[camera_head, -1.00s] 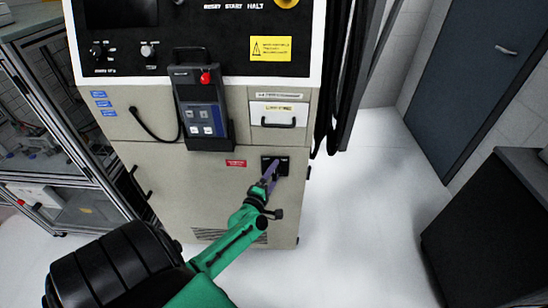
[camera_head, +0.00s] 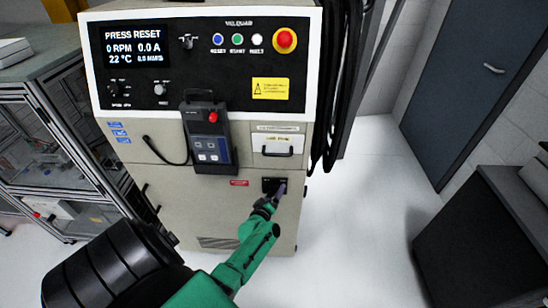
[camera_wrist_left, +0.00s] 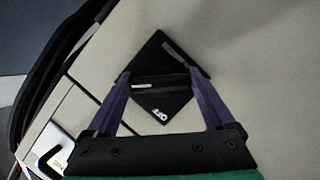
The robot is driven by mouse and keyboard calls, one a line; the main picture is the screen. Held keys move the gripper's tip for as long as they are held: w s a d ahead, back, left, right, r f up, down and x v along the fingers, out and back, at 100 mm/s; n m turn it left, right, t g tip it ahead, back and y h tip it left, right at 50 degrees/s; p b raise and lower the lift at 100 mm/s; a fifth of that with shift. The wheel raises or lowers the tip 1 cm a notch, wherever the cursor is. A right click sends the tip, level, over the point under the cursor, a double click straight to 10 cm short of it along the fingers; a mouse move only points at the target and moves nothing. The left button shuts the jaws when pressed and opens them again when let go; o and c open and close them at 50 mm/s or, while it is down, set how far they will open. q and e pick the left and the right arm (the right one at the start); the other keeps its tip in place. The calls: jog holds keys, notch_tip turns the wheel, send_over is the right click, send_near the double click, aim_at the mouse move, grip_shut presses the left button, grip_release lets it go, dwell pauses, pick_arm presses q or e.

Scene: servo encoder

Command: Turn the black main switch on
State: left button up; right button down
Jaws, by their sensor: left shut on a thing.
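The black main switch (camera_head: 271,185) is on the lower right of the beige cabinet front (camera_head: 200,210). My left gripper (camera_head: 277,195) reaches it from below. In the left wrist view its two purple fingers stand at either end of the switch's black handle (camera_wrist_left: 163,84), and the gripper (camera_wrist_left: 160,95) is shut on it. The square black plate appears as a diamond, with an upside-down OFF label below the handle. Any ON label cannot be made out. The display (camera_head: 137,46) is lit and reads PRESS RESET, 0 RPM, 0.0 A. My right gripper is out of view.
A black pendant (camera_head: 207,140) with a red button hangs on the cabinet front. A drawer with a handle (camera_head: 276,152) is above the switch. A red emergency button (camera_head: 285,40) is at top right. Black cables hang on the right side.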

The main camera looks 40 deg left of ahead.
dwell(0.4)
pick_arm(q)
jog(key=o, duration=1.1)
jog(key=shift+s+d+p, duration=0.1)
jog(key=shift+s+p, duration=0.2)
jog(key=shift+p, duration=0.05)
jog(key=p+v, duration=0.1)
jog(key=v, duration=1.3)
jog(key=shift+w+r+p, duration=0.1)
jog(key=shift+p, duration=0.25)
